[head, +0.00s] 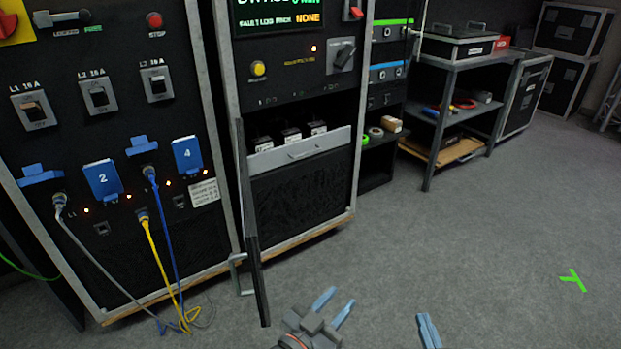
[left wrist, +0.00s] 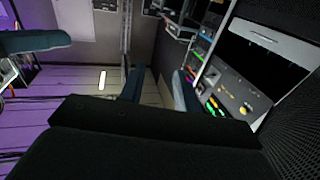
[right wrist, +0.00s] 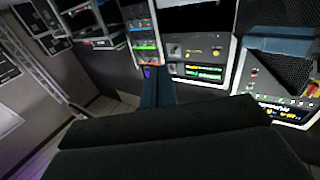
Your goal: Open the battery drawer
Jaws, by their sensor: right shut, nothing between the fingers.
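The battery drawer's light grey front (head: 335,139), with a bar handle (head: 303,152), sits in the middle cabinet. Several dark battery tops (head: 290,135) show behind its upper edge. It looks about level with the cabinet front, but I cannot tell exactly. The drawer front also shows in the left wrist view (left wrist: 240,30). The cabinet door (head: 254,245) stands swung out on the left. My left gripper (head: 333,306) is open and empty, low in front of the cabinet, apart from drawer and door. My right gripper (head: 428,330) is shut and empty, further right at the picture's bottom edge.
The left cabinet carries blue sockets (head: 103,180) and grey, blue and yellow cables (head: 158,260) hanging to the floor. The open door's edge and handle (head: 239,273) project near my left gripper. A shelf bench (head: 457,100) stands at the back.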

